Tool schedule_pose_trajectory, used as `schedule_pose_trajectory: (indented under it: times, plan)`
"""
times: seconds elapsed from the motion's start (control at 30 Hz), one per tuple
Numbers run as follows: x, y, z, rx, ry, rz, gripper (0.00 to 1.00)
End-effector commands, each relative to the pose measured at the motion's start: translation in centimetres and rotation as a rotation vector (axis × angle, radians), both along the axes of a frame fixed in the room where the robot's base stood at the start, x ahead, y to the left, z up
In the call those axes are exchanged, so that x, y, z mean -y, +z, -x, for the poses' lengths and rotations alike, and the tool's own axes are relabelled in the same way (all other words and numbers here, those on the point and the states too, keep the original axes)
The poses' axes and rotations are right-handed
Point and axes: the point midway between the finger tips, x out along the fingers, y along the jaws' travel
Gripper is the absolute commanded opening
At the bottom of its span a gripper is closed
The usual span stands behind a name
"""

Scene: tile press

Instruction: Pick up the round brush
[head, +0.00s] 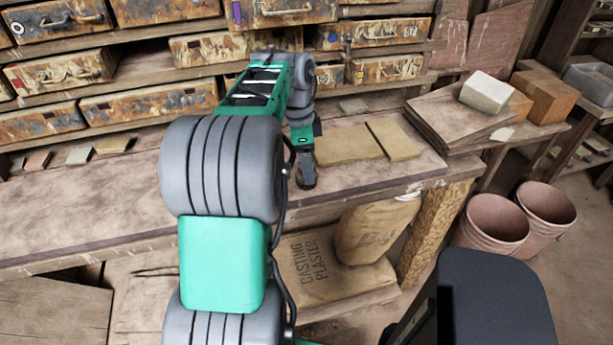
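I cannot make out a round brush in the head view; it may be hidden behind my arm or too small to tell. My gripper (307,184) points down over the workbench (90,212), near its front edge and just left of a tan board (347,146). The fingers are small and dark here, so I cannot tell whether they are open, shut or holding something. My green and grey arm covers much of the middle of the bench.
A second tan board (394,140) lies beside the first. Stacked boards (455,125) carry a pale block (487,92) at the right. Drawers (150,103) line the back. Plaster sacks (330,270) stand below the bench, and buckets (497,225) at the right. The bench's left is mostly clear.

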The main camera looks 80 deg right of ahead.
Motion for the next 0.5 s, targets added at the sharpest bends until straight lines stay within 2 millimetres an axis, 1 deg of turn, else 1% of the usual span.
schedule_pose_trajectory:
  times: [0.1, 0.23, 0.33, 0.5]
  plan:
    - [0.3, -2.0, 0.0, 0.0, 0.002, -0.004, 0.77]
    - [0.5, -4.1, 0.2, 0.0, 0.002, -0.001, 0.77]
    - [0.6, -4.7, 0.2, 0.001, 0.003, 0.002, 0.77]
    - [0.6, -4.7, 0.2, 0.001, 0.004, 0.002, 0.77]
